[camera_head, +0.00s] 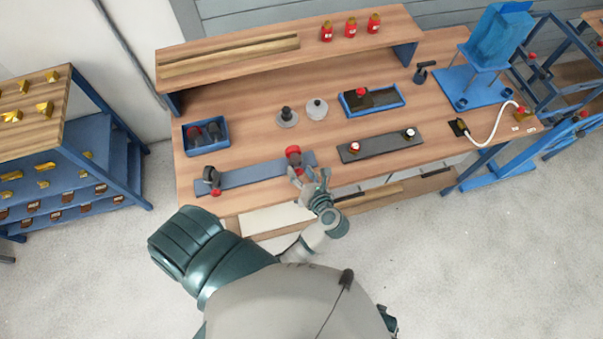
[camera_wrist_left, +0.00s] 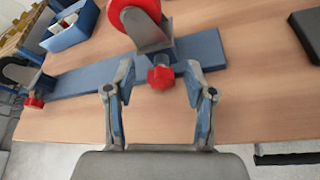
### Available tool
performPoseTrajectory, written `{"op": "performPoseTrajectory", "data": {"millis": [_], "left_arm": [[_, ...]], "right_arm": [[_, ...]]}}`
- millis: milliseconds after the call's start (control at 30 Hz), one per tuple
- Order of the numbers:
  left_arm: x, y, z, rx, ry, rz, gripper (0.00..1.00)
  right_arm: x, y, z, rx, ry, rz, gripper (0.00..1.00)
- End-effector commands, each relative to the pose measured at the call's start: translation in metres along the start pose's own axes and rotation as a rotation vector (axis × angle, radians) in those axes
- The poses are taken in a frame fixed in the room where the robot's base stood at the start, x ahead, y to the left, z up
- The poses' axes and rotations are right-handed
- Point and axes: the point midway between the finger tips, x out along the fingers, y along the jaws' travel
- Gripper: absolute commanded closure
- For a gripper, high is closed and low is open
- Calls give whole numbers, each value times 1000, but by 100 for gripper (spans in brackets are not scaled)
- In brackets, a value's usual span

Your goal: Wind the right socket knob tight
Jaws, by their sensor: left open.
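The right socket knob (camera_wrist_left: 160,77) is a red lobed knob on the front of a grey bracket that holds a red wheel (camera_wrist_left: 135,18). This bracket stands near the right end of a blue base plate (camera_wrist_left: 95,80). My left gripper (camera_wrist_left: 160,84) is open, with one finger on each side of the right knob. Gaps show between the fingers and the knob. In the head view my left gripper (camera_head: 311,177) is at the bench's front edge, just before the red wheel (camera_head: 293,153). My right gripper is not in view.
The left socket holds a black wheel (camera_head: 211,175) with its own red knob (camera_head: 216,193). A blue bin (camera_head: 188,151) stands behind the plate. A dark grey plate (camera_head: 380,147) lies to the right. Bare bench top lies between them.

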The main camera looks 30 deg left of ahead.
Motion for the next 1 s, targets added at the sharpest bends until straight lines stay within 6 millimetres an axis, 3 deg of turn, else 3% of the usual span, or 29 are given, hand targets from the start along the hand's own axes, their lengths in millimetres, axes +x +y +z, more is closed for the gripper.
{"op": "performPoseTrajectory", "data": {"millis": [433, 867, 1000], "left_arm": [[-29, 32, 68, -3, 1, -1, 45], [-32, 36, 75, 1, 0, 0, 45], [-31, 26, 74, -20, -24, -3, 45]], "right_arm": [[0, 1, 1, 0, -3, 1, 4], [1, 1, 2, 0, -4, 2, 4], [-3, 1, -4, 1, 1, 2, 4]]}}
